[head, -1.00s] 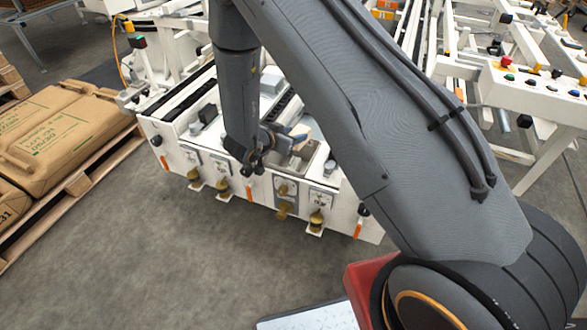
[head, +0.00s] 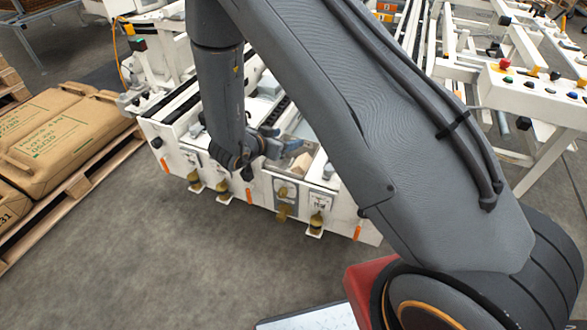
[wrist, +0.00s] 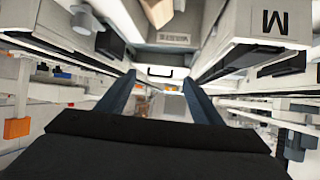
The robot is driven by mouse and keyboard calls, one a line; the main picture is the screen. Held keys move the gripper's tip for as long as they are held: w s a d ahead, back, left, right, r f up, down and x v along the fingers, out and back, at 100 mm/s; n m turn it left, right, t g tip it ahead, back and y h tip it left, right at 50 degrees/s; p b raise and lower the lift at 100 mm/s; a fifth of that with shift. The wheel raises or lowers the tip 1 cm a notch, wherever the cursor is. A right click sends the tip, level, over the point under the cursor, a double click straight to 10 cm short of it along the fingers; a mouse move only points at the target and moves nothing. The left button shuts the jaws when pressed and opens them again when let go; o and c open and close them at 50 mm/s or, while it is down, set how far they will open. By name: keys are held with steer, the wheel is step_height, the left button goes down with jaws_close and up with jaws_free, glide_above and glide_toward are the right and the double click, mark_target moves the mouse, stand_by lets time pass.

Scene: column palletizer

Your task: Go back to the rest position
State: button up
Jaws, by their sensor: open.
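Beyond the fingertips is an open bay with a brown block (wrist: 157,12) at the top of the picture. The brown block (head: 301,163) also shows in the head view, beside the fingers. Whether the fingers touch anything cannot be told.
Brown sacks (head: 62,138) lie on a wooden pallet (head: 88,184) at the left. A control panel with coloured buttons (head: 540,88) stands at the right. Yellow-brown knobs (head: 316,220) stick out from the machine's front. The grey floor (head: 170,260) before it is clear.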

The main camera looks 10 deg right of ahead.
steer(key=shift+v, duration=1.5)
